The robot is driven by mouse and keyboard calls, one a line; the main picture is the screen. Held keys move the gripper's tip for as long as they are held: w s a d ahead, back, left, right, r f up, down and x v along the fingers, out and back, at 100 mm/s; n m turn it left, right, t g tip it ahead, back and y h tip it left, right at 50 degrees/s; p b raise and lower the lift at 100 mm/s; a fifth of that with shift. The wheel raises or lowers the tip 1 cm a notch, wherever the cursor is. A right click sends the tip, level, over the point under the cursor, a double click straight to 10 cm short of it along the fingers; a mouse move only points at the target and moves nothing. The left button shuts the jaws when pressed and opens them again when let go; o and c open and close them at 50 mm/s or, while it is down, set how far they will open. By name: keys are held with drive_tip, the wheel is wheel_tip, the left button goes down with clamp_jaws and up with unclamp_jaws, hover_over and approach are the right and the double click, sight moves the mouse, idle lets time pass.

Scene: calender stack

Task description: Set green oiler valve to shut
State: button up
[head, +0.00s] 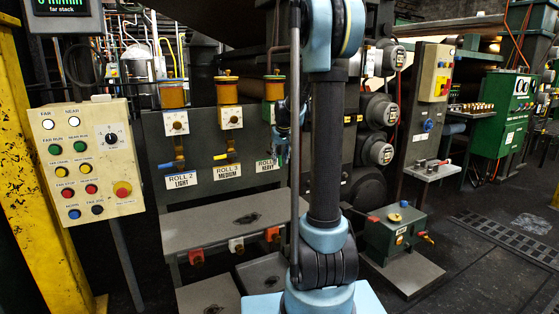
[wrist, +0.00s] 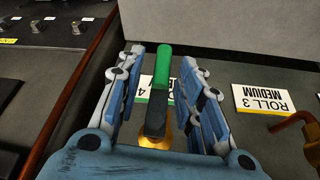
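The green oiler valve handle (wrist: 163,68) shows in the wrist view, joined by a black piece to a brass body (wrist: 155,138). It points up the picture, over the edge of an upside-down roll label (wrist: 147,92). My gripper (wrist: 164,50) is open, with one finger on each side of the handle and a visible gap on both sides. In the head view, my gripper (head: 284,118) is small and mostly hidden behind my arm, in front of the right-hand oiler (head: 273,88). The green handle cannot be made out clearly there.
The blue-handled valve (head: 177,163) and yellow-handled valve (head: 226,156) are to the left on the same panel. A brass fitting (wrist: 297,122) stands right of my gripper. A button box (head: 88,158) is at left. A dark-topped console (wrist: 50,60) lies left in the wrist view.

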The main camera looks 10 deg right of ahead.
drive_tip(key=shift+w+f, duration=0.1)
drive_tip(key=shift+f, duration=0.15)
clamp_jaws()
